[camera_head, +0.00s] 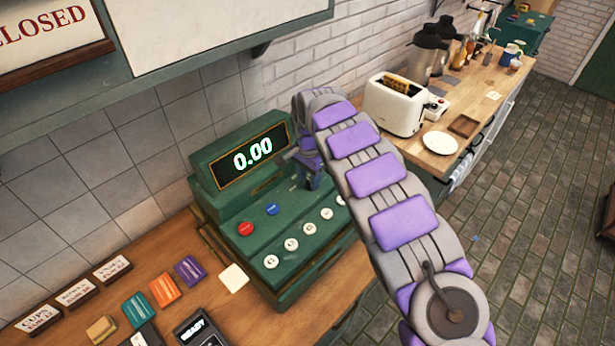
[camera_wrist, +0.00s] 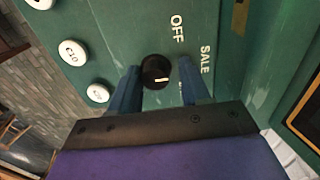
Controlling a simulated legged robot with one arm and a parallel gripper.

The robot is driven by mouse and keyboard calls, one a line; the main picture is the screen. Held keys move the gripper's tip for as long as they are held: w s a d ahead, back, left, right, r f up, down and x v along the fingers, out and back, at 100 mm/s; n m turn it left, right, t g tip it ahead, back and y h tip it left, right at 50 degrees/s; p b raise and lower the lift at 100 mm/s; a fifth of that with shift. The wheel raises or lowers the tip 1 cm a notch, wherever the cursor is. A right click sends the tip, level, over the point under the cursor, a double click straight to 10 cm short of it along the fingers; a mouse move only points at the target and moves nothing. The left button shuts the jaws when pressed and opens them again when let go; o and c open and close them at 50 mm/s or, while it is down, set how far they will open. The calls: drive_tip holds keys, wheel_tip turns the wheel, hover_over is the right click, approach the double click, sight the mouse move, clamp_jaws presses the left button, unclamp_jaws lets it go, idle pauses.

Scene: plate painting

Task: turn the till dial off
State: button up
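The green till (camera_head: 240,215) stands on the wooden counter with its display lit at "0.00". Its black dial (camera_wrist: 155,71) shows in the wrist view, with a pale marker line low on its face. "OFF" is printed to the dial's upper right, with "SALE" further right and another label partly hidden by a finger. My gripper (camera_wrist: 158,88) is open, with one blue finger on each side of the dial and gaps visible between.
White round buttons (camera_wrist: 72,52) lie left of the dial. A toaster (camera_head: 395,103) and plate (camera_head: 440,142) stand on the counter beyond my arm.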

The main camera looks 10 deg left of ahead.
drive_tip(key=shift+d+r, duration=0.1)
drive_tip(key=shift+d, duration=0.3)
drive_tip(key=shift+c, duration=1.4)
drive_tip(key=shift+a, duration=0.15)
drive_tip(key=c, duration=0.5)
drive_tip(key=shift+n, duration=0.4)
drive_tip(key=n+p, duration=0.1)
drive_tip(key=n, duration=0.2)
drive_tip(key=shift+n+p, duration=0.75)
drive_tip(key=shift+n, duration=1.75)
